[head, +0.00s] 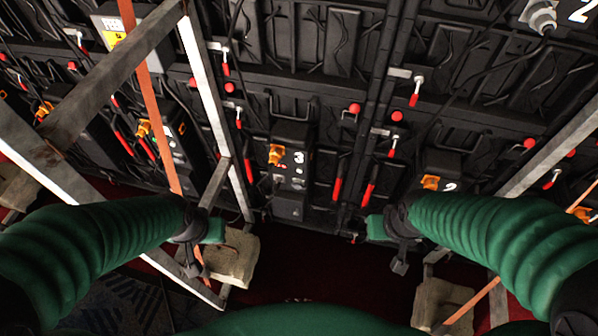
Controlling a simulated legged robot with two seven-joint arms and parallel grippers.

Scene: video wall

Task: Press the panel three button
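The panel marked 3 (291,160) is a dark box on the video wall, near the middle of the head view. It has an orange connector (276,153) at its left and small light and reddish marks below the number. Which of these marks is the button is too small to tell. My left gripper (197,262) hangs low to the left of the panel, in front of the metal frame. My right gripper (399,265) hangs low to its right. Both are apart from the panel in the picture, and their fingers are too dark and small to read.
A metal frame (203,85) with an orange strap (150,100) stands on the left, weighted by a sandbag (233,258). Another frame (550,150) and sandbag (440,303) are on the right. Red-handled latches (370,187) line the wall. A neighbouring panel marked 2 (445,180) is right.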

